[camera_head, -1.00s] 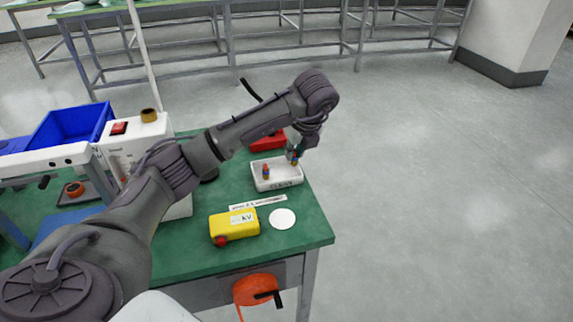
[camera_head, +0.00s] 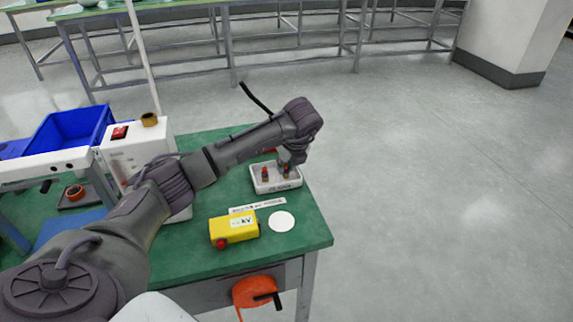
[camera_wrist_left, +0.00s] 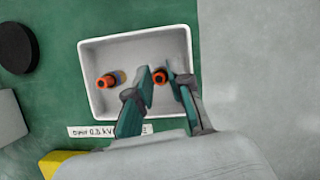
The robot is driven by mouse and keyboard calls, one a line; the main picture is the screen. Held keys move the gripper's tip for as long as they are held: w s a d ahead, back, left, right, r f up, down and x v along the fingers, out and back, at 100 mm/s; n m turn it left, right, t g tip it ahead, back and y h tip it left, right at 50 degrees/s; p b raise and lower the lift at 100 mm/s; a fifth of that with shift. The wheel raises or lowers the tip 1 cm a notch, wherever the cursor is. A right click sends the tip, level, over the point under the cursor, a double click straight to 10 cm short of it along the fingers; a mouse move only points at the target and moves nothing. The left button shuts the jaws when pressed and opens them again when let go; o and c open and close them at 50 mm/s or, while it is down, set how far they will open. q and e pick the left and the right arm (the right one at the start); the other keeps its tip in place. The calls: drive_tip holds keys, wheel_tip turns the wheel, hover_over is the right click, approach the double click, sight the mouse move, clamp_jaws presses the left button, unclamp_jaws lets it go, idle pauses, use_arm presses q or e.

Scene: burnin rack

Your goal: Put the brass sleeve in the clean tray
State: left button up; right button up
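The white clean tray (camera_head: 259,187) stands on the green bench; it also shows in the wrist view (camera_wrist_left: 90,100). My left gripper (camera_head: 286,160) reaches down over its right part, and its fingers (camera_wrist_left: 160,82) lie on either side of a small upright sleeve with an orange ring end (camera_wrist_left: 159,76). The fingers look closed on it; its lower end is at or near the tray floor, contact unclear. Which one is brass is not clear from colour. My right gripper is out of view.
A yellow box with a red knob (camera_head: 234,228), a white disc (camera_head: 281,221) and a label strip lie in front of the tray. A black disc (camera_wrist_left: 16,47) lies left of it. A blue bin (camera_head: 72,130) and white machine are at left. Floor right of the bench is clear.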

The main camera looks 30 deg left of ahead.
use_arm(q)
drive_tip(key=shift+o, duration=0.4)
drive_tip(key=shift+r, duration=0.1)
drive_tip(key=shift+r, duration=0.15)
drive_tip(key=v, duration=1.1)
drive_tip(key=shift+r, duration=0.4)
drive_tip(key=shift+s+f, duration=0.1)
drive_tip(key=shift+s, duration=0.05)
